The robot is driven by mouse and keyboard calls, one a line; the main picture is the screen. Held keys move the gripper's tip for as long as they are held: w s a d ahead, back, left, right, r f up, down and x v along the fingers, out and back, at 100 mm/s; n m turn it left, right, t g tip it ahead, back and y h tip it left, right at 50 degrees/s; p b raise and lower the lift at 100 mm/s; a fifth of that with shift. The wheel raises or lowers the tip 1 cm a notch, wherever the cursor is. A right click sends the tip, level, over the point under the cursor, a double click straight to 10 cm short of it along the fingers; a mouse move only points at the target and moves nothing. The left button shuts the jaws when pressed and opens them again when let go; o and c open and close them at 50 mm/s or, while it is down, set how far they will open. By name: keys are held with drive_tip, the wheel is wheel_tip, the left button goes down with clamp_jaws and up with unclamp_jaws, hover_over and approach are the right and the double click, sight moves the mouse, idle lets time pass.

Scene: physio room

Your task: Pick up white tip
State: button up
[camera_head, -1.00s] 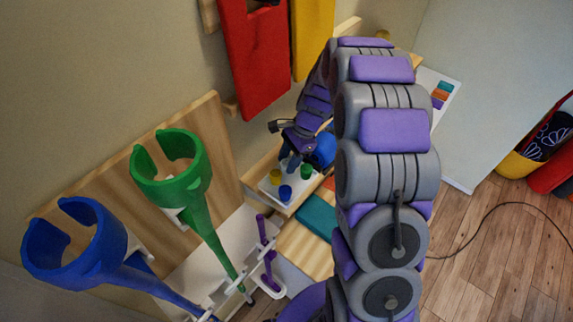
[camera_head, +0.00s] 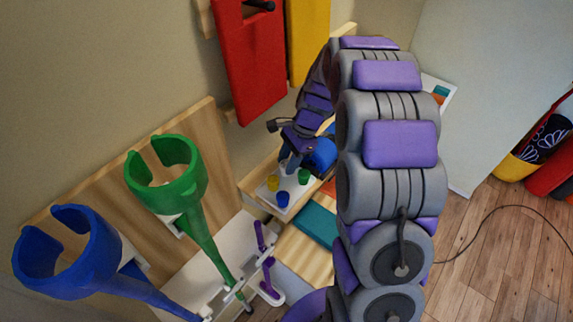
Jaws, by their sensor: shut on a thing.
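My gripper (camera_head: 291,164) reaches down over a small white tray (camera_head: 264,196) on a wooden shelf. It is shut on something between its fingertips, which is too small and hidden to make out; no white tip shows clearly. A yellow tip (camera_head: 273,184), a blue tip (camera_head: 283,199) and a green tip (camera_head: 304,177) stand on the tray around the gripper, to its left, below it and to its right. My arm hides part of the area to the right.
A green crutch (camera_head: 200,215) and a blue crutch (camera_head: 75,255) stand at the left against a wooden board (camera_head: 150,170). A teal block (camera_head: 316,223) lies in front of the tray. Red (camera_head: 255,70) and yellow (camera_head: 308,40) pads hang above.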

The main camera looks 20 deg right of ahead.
sight(282, 165)
wheel_tip(282, 165, up, 5)
drive_tip(key=shift+d+f, duration=0.1)
drive_tip(key=shift+f, duration=0.1)
drive_tip(key=s+d+b, duration=0.1)
drive_tip(key=s+d, duration=0.2)
drive_tip(key=s, duration=0.2)
drive_tip(key=s+d, duration=0.4)
drive_tip(key=s, duration=0.1)
drive_tip(key=s+d+b, duration=0.1)
drive_tip(key=s+d, duration=0.3)
drive_tip(key=s, duration=0.1)
drive_tip(key=shift+s+d+f+b, duration=0.1)
drive_tip(key=shift+s+f+b, duration=0.05)
drive_tip(key=shift+s+b, duration=0.15)
drive_tip(key=o, duration=0.4)
drive_tip(key=c, duration=0.5)
drive_tip(key=a+r+n+g+h+p, duration=0.1)
drive_tip(key=a+r+n, duration=0.1)
drive_tip(key=a+n, duration=0.2)
drive_tip(key=a+r+n+g+h+p, duration=0.1)
drive_tip(key=a+n, duration=0.3)
drive_tip(key=a, duration=0.7)
drive_tip(key=a+r+n+g+h+p, duration=0.1)
drive_tip(key=a+r+n, duration=0.2)
drive_tip(key=a, duration=0.5)
drive_tip(key=shift+w+a+r+n, duration=0.2)
drive_tip(key=shift+w+n, duration=0.1)
drive_tip(key=shift+n, duration=0.2)
drive_tip(key=shift+c, duration=0.2)
